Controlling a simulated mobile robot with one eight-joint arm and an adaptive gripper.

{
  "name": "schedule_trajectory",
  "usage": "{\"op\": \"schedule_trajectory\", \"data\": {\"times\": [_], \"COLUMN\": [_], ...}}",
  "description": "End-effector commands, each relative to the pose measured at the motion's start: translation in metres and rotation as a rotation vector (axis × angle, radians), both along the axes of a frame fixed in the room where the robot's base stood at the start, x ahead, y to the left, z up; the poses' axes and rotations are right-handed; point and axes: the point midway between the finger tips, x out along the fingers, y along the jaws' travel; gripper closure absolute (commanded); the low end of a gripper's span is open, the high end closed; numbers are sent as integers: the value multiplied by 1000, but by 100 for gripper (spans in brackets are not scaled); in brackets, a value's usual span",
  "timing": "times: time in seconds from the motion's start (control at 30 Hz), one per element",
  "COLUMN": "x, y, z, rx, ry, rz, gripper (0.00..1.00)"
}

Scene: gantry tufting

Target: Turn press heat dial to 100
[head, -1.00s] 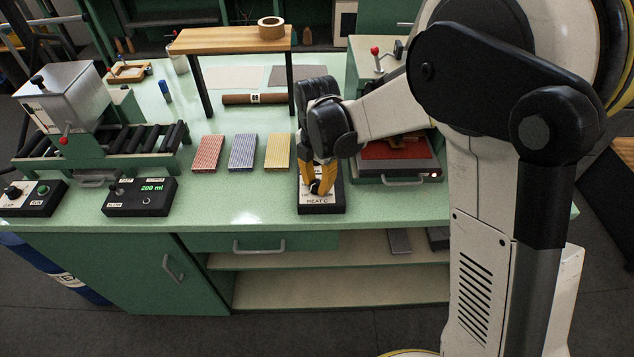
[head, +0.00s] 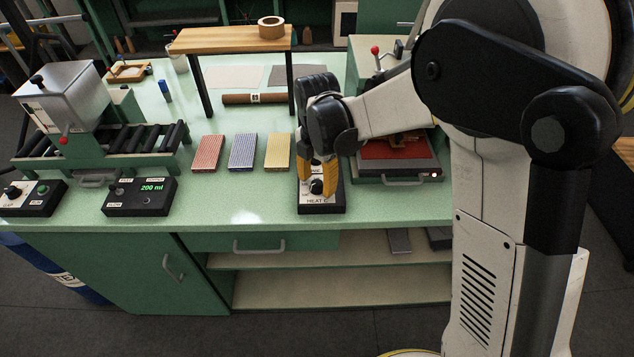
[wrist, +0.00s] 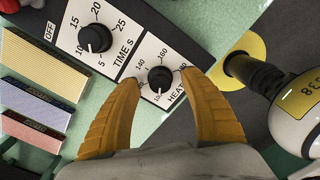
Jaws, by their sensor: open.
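The heat dial (wrist: 160,78) is a round black knob on a white face, with numbers around it and a HEAT label. It also shows in the head view (head: 317,187), near the front of a black control box (head: 322,209). In the head view my gripper (head: 318,168) is just above and behind the dial.
The TIME S dial (wrist: 95,38) sits beside the heat dial on the same box. The press with a red plate (head: 395,152) stands close to the right. Red, blue and yellow striped blocks (head: 242,152) lie to the left. The front bench strip (head: 245,214) is clear.

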Motion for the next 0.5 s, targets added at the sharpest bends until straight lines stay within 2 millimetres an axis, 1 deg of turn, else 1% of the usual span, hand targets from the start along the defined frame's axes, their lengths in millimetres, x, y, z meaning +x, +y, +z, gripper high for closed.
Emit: {"op": "schedule_trajectory", "data": {"times": [0.17,0.3,0.4,0.5], "x": [0,-1,-1,0], "y": [0,0,0,0], "z": [33,66,86,101], "rx": [0,0,0,0], "ry": [0,0,0,0], "rz": [0,0,0,0], "gripper": [47,47,47,47]}}
